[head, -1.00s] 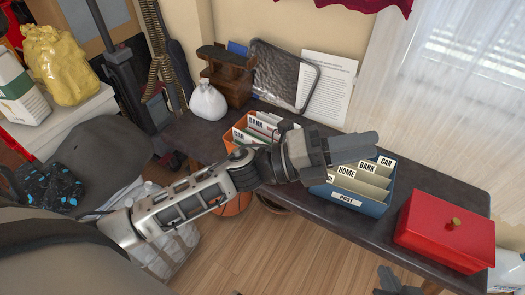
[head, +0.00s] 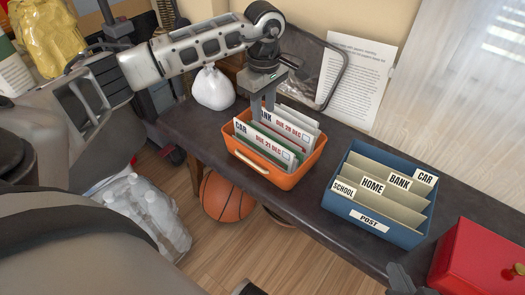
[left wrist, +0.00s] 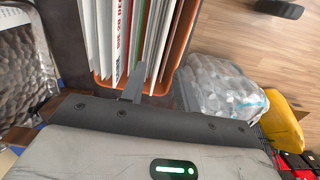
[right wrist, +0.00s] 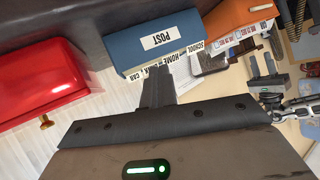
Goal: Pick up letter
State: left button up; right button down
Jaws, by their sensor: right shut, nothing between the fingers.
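An orange tote (head: 262,168) on the dark table holds several upright letters. The front letter (head: 268,138) reads CAR, DUE 21 DEC; one behind it reads BANK, DUE 28 DEC. My left gripper (head: 268,104) points down into the tote among the letters, at the back-left part. In the left wrist view its fingers (left wrist: 133,84) are seen edge-on beside the letters; whether they close on one is unclear. My right gripper (right wrist: 158,84) is shut and empty, near the table's front edge by the blue POST box (head: 369,221), which has tabs SCHOOL, HOME, BANK, CAR.
A red box (head: 480,262) with a brass knob stands at the right. A white bag (head: 213,89), a dark metal tray and a printed sheet (head: 352,80) are at the back. A basketball (head: 226,198) lies below. Table between tote and blue box is clear.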

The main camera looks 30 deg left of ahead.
aim_at(262, 135)
pick_arm(q)
notch_tip(262, 135, down, 4)
jog(key=shift+f+b, duration=0.25)
jog(key=shift+b, duration=0.15)
notch_tip(262, 135, down, 5)
jog(key=shift+s+a+r+b, duration=0.1)
jog(key=shift+a+b, duration=0.05)
jog(key=shift+b, duration=0.65)
jog(key=shift+f, duration=0.25)
grip_shut()
pick_arm(e)
jog(key=shift+a+r+t+y, duration=0.2)
jog(key=shift+r+t, duration=0.1)
jog(key=shift+r, duration=0.15)
jog(key=shift+a+r+t+y, duration=0.2)
jog(key=shift+r+t, duration=0.1)
jog(key=shift+r, duration=0.15)
